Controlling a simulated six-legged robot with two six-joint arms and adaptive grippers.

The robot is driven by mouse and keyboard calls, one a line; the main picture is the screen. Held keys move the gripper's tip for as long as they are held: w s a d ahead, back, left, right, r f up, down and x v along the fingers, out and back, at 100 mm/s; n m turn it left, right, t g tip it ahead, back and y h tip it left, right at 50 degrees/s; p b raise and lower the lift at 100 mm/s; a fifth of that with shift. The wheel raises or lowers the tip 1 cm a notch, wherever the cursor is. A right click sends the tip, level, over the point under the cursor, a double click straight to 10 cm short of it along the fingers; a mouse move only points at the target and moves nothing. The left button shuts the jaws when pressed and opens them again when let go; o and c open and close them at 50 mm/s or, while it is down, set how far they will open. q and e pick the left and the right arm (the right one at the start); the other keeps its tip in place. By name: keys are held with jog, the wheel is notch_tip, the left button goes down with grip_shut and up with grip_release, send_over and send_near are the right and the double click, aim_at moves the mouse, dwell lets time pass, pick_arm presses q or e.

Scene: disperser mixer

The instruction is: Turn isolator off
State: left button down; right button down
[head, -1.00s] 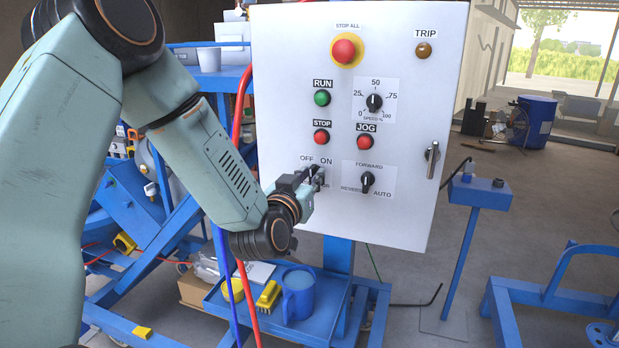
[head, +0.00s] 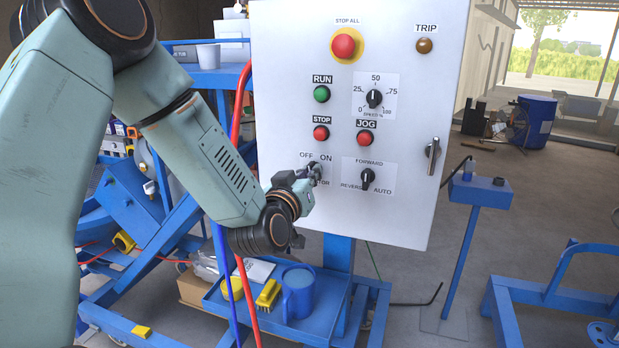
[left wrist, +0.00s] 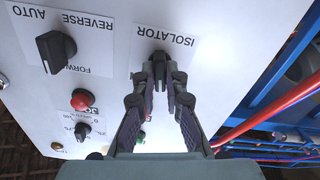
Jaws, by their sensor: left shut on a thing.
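The isolator knob (left wrist: 159,60) is a black rotary switch on a white label, low on the left of the white control panel (head: 400,90). OFF and ON are printed above it in the head view. In the left wrist view its label reads ISOLATOR upside down. My left gripper (head: 314,174) is at the knob; in the left wrist view its two dark fingers (left wrist: 160,72) converge and are shut on it. The gripper hides most of the knob in the head view, so I cannot tell which mark it points at. My right gripper is not in view.
Close to the knob are the red STOP button (head: 321,133), the red JOG button (head: 365,138) and the FORWARD/REVERSE/AUTO selector (head: 367,180). Red and blue hoses (head: 240,120) hang left of the panel. A blue tray (head: 330,312) with a blue mug (head: 298,293) sits below.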

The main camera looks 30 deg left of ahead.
pick_arm(q)
jog(key=n+b, duration=0.2)
jog(key=n, duration=0.3)
jog(key=shift+a, duration=0.1)
jog(key=shift+r+n, duration=0.1)
jog(key=shift+n, duration=0.2)
dwell(0.4)
jog(key=c, duration=1.4)
grip_release()
jog(key=shift+s, duration=0.15)
jog(key=v, duration=0.7)
jog(key=shift+s, duration=0.2)
